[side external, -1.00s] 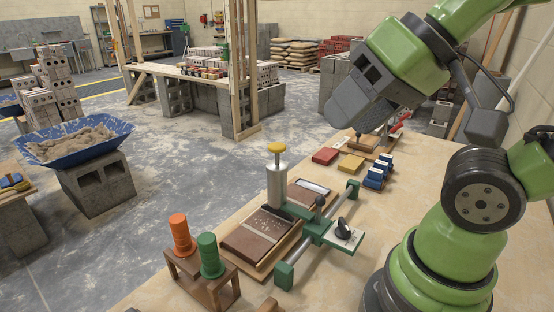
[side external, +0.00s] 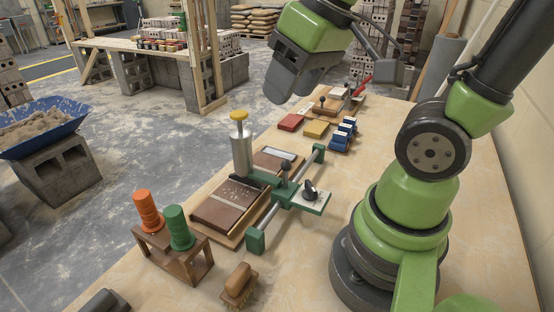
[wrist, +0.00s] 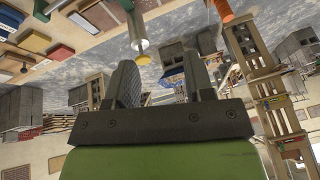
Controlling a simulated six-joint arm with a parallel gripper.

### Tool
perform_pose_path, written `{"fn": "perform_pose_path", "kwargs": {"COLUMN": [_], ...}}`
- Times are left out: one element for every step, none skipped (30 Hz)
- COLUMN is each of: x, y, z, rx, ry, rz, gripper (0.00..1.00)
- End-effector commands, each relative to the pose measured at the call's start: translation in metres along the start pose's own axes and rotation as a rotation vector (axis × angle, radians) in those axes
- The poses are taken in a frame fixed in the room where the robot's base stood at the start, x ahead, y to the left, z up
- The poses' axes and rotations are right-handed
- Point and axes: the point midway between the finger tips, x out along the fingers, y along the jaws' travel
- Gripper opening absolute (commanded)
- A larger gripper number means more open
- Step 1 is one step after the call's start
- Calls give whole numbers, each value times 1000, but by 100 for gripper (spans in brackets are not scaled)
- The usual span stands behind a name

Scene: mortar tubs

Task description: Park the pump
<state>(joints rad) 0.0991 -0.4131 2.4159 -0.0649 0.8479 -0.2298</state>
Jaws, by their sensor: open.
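The pump, a silver cylinder (side external: 241,152) with a yellow knob (side external: 239,115) on top, stands upright on a green carriage (side external: 286,192) that rides on a steel rail. A brown board (side external: 222,205) lies beside its foot. The cylinder also shows in the wrist view (wrist: 137,30), hanging upside down in that picture, with its yellow knob near my fingers. My gripper (wrist: 162,80) is open and empty, its two fingers apart. In the side view my gripper (side external: 278,95) is behind and above the pump, apart from it; its fingertips are hard to make out there.
An orange spool (side external: 147,210) and a green spool (side external: 178,228) stand on a wooden rack in front. A wooden brush (side external: 238,285) lies near the front edge. Red (side external: 291,122) and yellow (side external: 316,129) blocks and several blue pieces (side external: 344,133) lie behind the rail.

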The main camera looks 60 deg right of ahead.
Motion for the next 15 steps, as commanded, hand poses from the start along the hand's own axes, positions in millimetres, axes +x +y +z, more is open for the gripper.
{"fn": "perform_pose_path", "kwargs": {"x": [14, 22, 33, 41, 48, 58, 65, 72, 80, 85, 89, 94, 97, 100, 102], "y": [9, 15, 22, 28, 33, 40, 45, 50, 55, 59, 62, 66, 68, 70, 72], "z": [-5, -8, -10, -12, -12, -13, -13, -12, -12, -11, -10, -9, -8, -7, -7], "rx": [-39, -69, -111, -140, -169, -204, -230, -254, -283, -301, -319, -338, -350, -359, -370], "ry": [-63, -96, -140, -172, -205, -245, -273, -299, -331, -352, -370, -389, -401, -410, -420], "rz": [30, 45, 60, 69, 76, 81, 82, 83, 82, 79, 76, 73, 71, 69, 67], "gripper": [48, 48, 48, 48, 48, 48, 48, 48, 48, 48, 48, 48, 48, 48, 48]}}
